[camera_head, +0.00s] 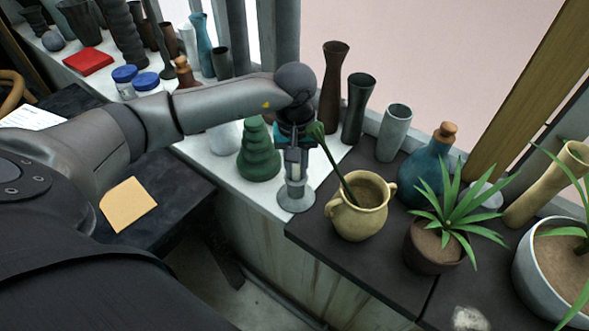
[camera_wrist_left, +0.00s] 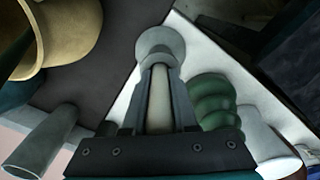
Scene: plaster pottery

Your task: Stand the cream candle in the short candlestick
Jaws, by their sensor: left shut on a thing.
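The short candlestick (camera_head: 297,197) is grey with a round base and stands on the white sill, near the edge of the dark shelf. My left gripper (camera_head: 295,162) is directly above it, pointing down, shut on the cream candle (camera_wrist_left: 159,100). The candle is upright between the fingers and lines up with the candlestick, which also shows in the left wrist view (camera_wrist_left: 160,43). The candle's lower end is at the candlestick's top; I cannot tell whether it sits inside the socket. My right gripper is not in view.
A green ribbed vase (camera_head: 259,155) stands close left of the candlestick. A cream jug (camera_head: 360,217) with a green-tipped stick leaning in it stands close right. Potted plants, a blue bottle (camera_head: 427,172) and several vases crowd the shelf and sill.

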